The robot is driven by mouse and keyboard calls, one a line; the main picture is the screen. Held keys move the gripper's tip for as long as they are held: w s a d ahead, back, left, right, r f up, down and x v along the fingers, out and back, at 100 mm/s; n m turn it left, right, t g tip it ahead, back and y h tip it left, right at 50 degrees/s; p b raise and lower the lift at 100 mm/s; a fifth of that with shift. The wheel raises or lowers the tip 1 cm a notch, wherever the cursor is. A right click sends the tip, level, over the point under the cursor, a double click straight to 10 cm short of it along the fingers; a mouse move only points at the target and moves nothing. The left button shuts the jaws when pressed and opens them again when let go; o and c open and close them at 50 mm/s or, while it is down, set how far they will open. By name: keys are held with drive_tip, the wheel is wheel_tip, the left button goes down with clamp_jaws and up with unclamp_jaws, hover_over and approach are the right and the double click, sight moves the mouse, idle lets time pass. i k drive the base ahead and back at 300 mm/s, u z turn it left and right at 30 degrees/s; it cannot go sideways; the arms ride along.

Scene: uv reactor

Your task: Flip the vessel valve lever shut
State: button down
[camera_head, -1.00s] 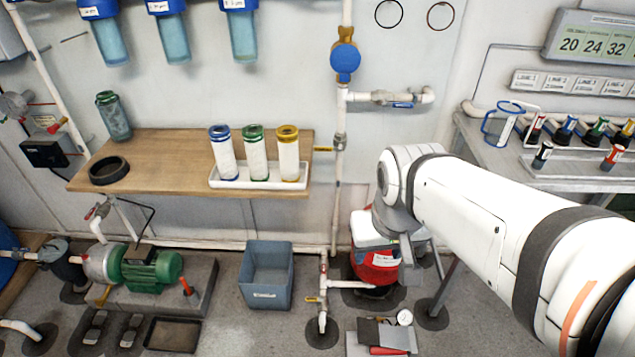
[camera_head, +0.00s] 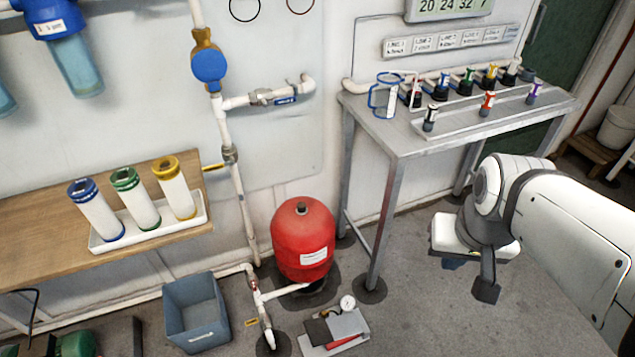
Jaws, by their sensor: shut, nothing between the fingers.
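The red vessel (camera_head: 303,240) stands on the floor left of centre, upright, with a white label. White pipework (camera_head: 262,312) runs beside its foot. A small yellow lever (camera_head: 251,323) sits on this low pipe, left of the vessel; I cannot tell its exact angle. Another yellow lever (camera_head: 213,167) points left from the vertical pipe above. A blue lever (camera_head: 285,100) lies along the horizontal branch pipe. I cannot tell which lever is the vessel's. My gripper (camera_head: 486,292) is at the right, well away from the vessel and levers, pointing down. It is shut and empty; my arm partly hides it.
A grey metal table (camera_head: 400,140) with a tray of small coloured-top bottles stands behind my gripper; its leg is right of the vessel. A blue-grey bin (camera_head: 196,312) and a gauge device (camera_head: 335,330) lie on the floor near the low pipe.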

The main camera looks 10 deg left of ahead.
sight(253, 284)
drive_tip(key=z, duration=1)
drive_tip(key=k, duration=0.7)
drive_tip(key=u, duration=1.65)
drive_tip(key=i, duration=1)
drive_tip(key=u, duration=0.05)
